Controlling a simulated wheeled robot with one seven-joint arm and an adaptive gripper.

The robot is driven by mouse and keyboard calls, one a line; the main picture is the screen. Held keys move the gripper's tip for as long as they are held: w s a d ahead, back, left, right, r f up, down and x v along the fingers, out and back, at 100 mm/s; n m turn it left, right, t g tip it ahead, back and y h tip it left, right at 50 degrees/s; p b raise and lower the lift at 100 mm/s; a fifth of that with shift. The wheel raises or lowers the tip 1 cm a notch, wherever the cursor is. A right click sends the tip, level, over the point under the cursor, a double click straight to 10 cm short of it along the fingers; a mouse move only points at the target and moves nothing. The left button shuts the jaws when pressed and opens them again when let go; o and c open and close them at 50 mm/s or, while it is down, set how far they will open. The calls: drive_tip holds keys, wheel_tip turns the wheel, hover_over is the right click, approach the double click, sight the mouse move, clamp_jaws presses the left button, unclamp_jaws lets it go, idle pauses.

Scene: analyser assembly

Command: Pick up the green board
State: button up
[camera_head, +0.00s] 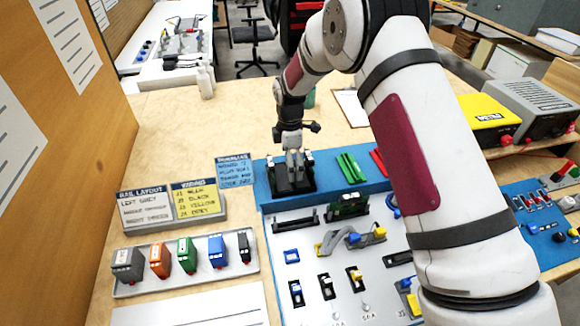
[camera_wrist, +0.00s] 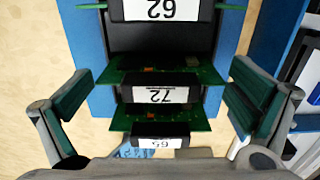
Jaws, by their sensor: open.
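In the wrist view, several green boards lie one behind another in a black holder on a blue base. The nearest has a black block labelled 65 (camera_wrist: 160,141), the middle green board (camera_wrist: 205,75) has a block labelled 72, and the far block reads 62 (camera_wrist: 155,10). My gripper (camera_wrist: 162,90) is open, its padded fingers on either side of the middle board and apart from it. In the head view my gripper (camera_head: 294,160) is over the black holder (camera_head: 290,188), mostly hiding the boards there. Another green board (camera_head: 348,206) stands in the white panel.
Green bars (camera_head: 350,167) and red bars lie right of the holder on the blue mat. Coloured modules (camera_head: 188,255) stand on a rail at front left, behind them sign cards (camera_head: 172,206). The white panel (camera_head: 300,235) carries several parts. A yellow meter (camera_head: 487,118) stands at right.

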wheel_tip(320, 180, down, 2)
drive_tip(key=c, duration=1.3)
drive_tip(key=shift+s+f, duration=0.1)
drive_tip(key=shift+s, duration=0.05)
drive_tip(key=shift+c, duration=0.9)
drive_tip(key=shift+s+f, duration=0.1)
drive_tip(key=r, duration=0.5)
drive_tip(key=r+b, duration=0.1)
drive_tip(key=r, duration=0.4)
drive_tip(key=shift+w+r, duration=0.2)
drive_tip(key=shift+r, duration=0.05)
drive_tip(key=c, duration=0.5)
